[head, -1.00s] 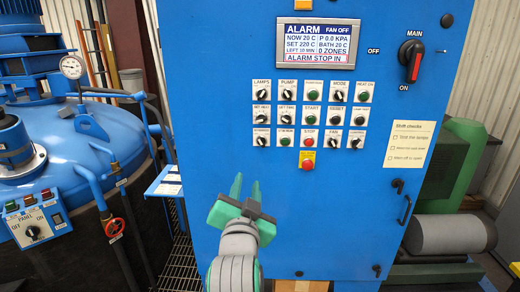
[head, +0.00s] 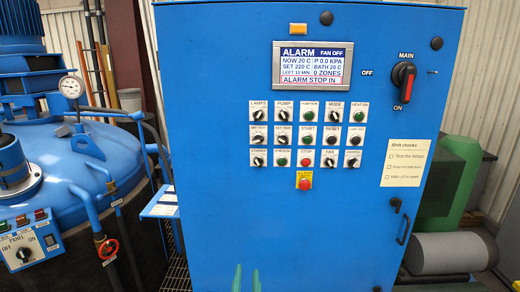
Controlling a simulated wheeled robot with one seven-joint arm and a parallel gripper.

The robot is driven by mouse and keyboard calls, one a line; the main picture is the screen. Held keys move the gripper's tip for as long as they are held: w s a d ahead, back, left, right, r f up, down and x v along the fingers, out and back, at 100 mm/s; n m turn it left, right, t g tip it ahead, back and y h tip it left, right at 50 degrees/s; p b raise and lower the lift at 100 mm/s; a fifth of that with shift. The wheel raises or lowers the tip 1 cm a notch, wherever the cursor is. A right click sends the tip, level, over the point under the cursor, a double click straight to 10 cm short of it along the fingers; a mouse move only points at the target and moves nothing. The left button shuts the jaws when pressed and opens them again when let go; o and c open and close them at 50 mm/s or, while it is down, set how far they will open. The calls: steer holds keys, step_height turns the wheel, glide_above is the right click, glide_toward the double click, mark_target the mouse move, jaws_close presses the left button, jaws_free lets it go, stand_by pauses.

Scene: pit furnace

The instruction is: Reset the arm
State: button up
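Only the two green fingertips of my gripper (head: 246,279) show at the bottom edge of the head view, in front of the lower part of the blue control cabinet (head: 250,225). They stand apart with nothing between them. The rest of my arm is out of the picture. The cabinet's display (head: 313,66) reads ALARM, FAN OFF and ALARM STOP IN. A red stop button (head: 304,184) on a yellow plate sits below the rows of knobs and buttons. The main switch (head: 404,76) has a red handle that stands nearly upright.
A blue furnace vessel (head: 75,160) with a gauge (head: 71,87) and a small panel (head: 32,240) stands at the left. Green and grey machinery (head: 440,253) stands at the right.

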steer(key=s+f+n, duration=0.1)
steer(key=s+f, duration=0.8)
steer(key=f, duration=0.3)
steer(key=s+d+f+n, duration=0.1)
steer(key=s+f, duration=0.2)
steer(key=s, duration=0.7)
steer(key=s+d+f+n+g, duration=0.1)
steer(key=s+f, duration=0.2)
steer(key=s, duration=0.7)
steer(key=s+d+f+n, duration=0.1)
steer(key=s+f, duration=0.2)
steer(key=s, duration=0.8)
steer(key=shift+d+g, duration=0.2)
steer(key=shift+g, duration=0.2)
steer(key=shift+a, duration=0.15)
